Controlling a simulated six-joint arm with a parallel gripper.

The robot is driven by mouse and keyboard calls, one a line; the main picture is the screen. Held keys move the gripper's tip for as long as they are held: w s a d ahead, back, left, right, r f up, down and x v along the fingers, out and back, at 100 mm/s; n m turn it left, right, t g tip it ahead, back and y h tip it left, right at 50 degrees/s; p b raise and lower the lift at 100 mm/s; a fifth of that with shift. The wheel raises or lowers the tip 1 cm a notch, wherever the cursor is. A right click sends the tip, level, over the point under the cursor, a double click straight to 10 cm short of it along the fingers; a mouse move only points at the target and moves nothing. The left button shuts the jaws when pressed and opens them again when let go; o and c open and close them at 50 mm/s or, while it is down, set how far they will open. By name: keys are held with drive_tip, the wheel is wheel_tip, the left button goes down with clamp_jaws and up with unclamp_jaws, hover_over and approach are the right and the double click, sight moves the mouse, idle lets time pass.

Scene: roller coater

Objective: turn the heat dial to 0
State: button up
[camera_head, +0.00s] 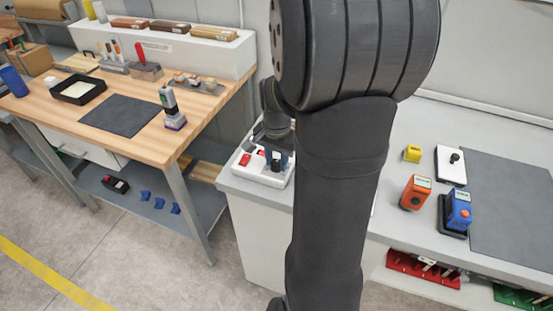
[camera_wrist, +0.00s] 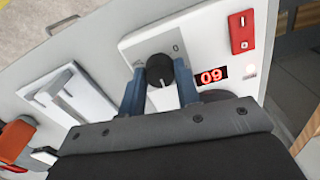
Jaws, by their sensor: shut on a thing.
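The heat dial (camera_wrist: 159,70) is a round black knob on a white control panel (camera_wrist: 140,45) in the wrist view. The blue fingers of my gripper (camera_wrist: 160,88) stand on either side of the dial and are shut on it. A red display (camera_wrist: 212,74) to its right reads "09". A "0" mark is printed on the panel above and right of the dial. In the head view my gripper (camera_head: 275,160) is at the white panel box (camera_head: 260,172) on the grey counter; my arm hides part of this area.
A red switch (camera_wrist: 241,31) sits on the panel's right in the wrist view. A white plate with a lever (camera_wrist: 68,93) lies to the left. In the head view, orange (camera_head: 416,192) and blue (camera_head: 458,210) devices stand on the counter, right of my arm.

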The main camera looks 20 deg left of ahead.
drive_tip(key=shift+n, duration=0.4)
drive_tip(key=n, duration=0.5)
drive_tip(key=shift+n, duration=0.3)
drive_tip(key=n, duration=0.3)
drive_tip(key=shift+n, duration=0.4)
drive_tip(key=n, duration=0.3)
drive_tip(key=shift+n, duration=0.3)
drive_tip(key=n, duration=1)
drive_tip(key=o, duration=1)
